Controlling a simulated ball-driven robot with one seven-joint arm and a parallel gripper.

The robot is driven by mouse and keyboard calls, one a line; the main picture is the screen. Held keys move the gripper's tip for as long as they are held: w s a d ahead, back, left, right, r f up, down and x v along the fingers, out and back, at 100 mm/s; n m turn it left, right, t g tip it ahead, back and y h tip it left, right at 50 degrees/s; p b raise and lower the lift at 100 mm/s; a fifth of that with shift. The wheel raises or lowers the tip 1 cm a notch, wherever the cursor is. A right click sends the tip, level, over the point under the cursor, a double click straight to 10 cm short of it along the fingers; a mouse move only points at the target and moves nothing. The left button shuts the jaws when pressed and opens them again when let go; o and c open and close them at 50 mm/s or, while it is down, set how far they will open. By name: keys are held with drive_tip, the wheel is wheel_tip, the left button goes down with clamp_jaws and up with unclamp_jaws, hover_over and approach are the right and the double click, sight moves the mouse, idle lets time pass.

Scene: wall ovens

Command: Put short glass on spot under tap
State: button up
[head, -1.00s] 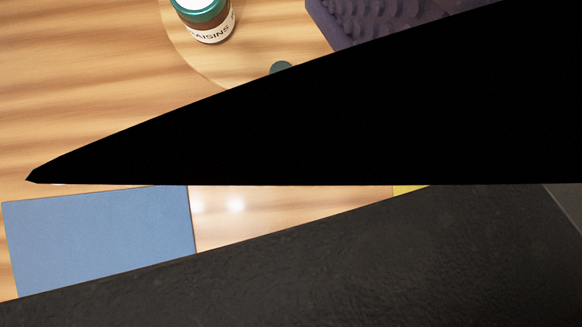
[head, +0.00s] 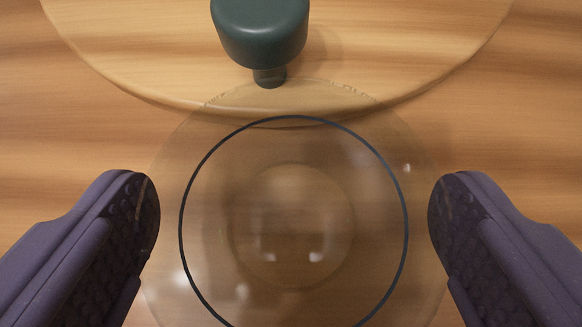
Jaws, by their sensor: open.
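A clear round glass (head: 293,225) is seen from above in the head view, with a thin dark ring and a wider, faint transparent outline around it. Whether it is the short glass I cannot tell for sure. My gripper (head: 294,215) is open, with one dark purple finger on each side of the glass. The glass's faint outer edge comes close to both fingers; contact is not clear. No tap or marked spot can be identified with certainty.
A dark green knob-like object (head: 260,30) with a narrow stem stands at the top. The wooden surface (head: 60,140) on the left is clear.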

drive_tip(key=shift+r, duration=0.1)
drive_tip(key=c, duration=1.3)
drive_tip(key=shift+r+p, duration=0.3)
drive_tip(key=shift+r, duration=0.15)
wheel_tip(320, 180, up, 3)
drive_tip(key=shift+s+r+p, duration=0.1)
drive_tip(key=shift+s+p, duration=0.05)
drive_tip(key=shift+p, duration=0.55)
drive_tip(key=s+d+p, duration=0.1)
drive_tip(key=s+p, duration=0.1)
drive_tip(key=s, duration=1.4)
drive_tip(key=w+d+r+b, duration=0.2)
drive_tip(key=d+r+b, duration=0.1)
drive_tip(key=d+r, duration=0.8)
drive_tip(key=shift+w+d+b, duration=0.2)
drive_tip(key=shift+d+b, duration=0.1)
drive_tip(key=shift+d, duration=0.1)
